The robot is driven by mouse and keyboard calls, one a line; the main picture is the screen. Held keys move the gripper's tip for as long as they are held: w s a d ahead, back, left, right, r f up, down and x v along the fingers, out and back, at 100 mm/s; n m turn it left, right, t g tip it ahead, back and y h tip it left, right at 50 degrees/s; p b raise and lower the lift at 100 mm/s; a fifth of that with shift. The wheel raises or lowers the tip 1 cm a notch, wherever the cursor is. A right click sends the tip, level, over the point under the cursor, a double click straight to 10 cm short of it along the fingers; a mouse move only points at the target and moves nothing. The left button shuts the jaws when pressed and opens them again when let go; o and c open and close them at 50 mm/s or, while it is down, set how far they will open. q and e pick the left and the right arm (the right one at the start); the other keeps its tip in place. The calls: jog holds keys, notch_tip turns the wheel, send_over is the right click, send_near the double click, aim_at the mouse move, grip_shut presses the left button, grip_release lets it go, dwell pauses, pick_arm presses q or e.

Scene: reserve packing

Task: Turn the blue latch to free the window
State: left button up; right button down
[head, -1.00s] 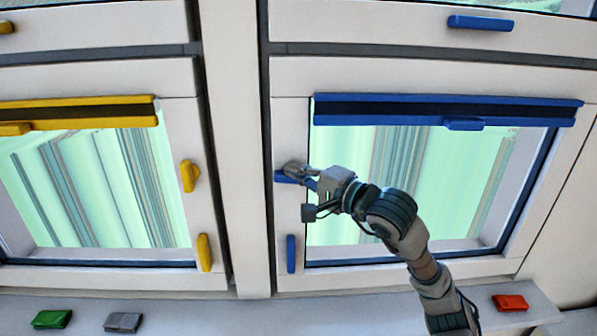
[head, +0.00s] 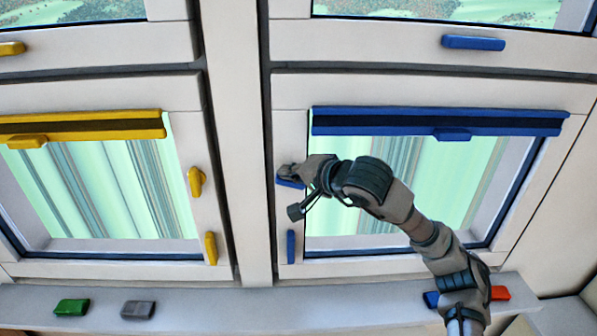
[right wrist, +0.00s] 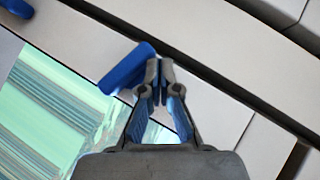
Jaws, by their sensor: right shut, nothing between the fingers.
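The blue latch (head: 291,183) is on the left side of the right window's frame (head: 292,130). It lies crosswise to that frame member, partly hidden behind my right gripper (head: 286,171). In the right wrist view the blue latch (right wrist: 127,68) is just left of the fingertips (right wrist: 160,66). The fingers are together with nothing between them, close beside the latch's end; I cannot tell whether they touch it. A second blue piece (head: 291,246) lies lower, along the same frame member. My left gripper is not in view.
A blue rail (head: 380,124) with a tab (head: 452,135) crosses the window's top. The left window has a yellow rail (head: 90,126) and yellow latches (head: 195,182). Green (head: 71,307), grey (head: 138,310), blue (head: 431,298) and red (head: 500,293) pieces sit on the sill (head: 230,312).

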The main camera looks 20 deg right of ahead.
jog(key=shift+w+d, duration=0.1)
jog(key=shift+d, duration=0.25)
jog(key=shift+w+d+n+g+h, duration=0.15)
jog(key=shift+d+n+g+h, duration=0.2)
jog(key=shift+d, duration=0.25)
jog(key=shift+w+a+f+b, duration=0.15)
jog(key=shift+a+b, duration=0.1)
jog(key=shift+a, duration=0.3)
jog(key=shift+w+a+f+b, duration=0.1)
jog(key=shift+a+b, duration=0.15)
jog(key=shift+a, duration=0.3)
jog(key=r, duration=0.1)
jog(key=a+r+p, duration=0.1)
jog(key=r, duration=0.1)
jog(key=r+p, duration=0.1)
jog(key=r, duration=0.1)
jog(key=shift+s+a+r, duration=0.1)
jog(key=shift+s+a, duration=0.05)
jog(key=shift+s, duration=0.15)
pick_arm(q)
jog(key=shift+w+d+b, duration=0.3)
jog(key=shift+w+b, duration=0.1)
jog(key=shift+b, duration=0.25)
pick_arm(e)
jog(key=s+a+r, duration=0.2)
jog(key=s+r, duration=0.3)
jog(key=s, duration=0.1)
jog(key=shift+a+r, duration=0.2)
jog(key=shift+r, duration=0.2)
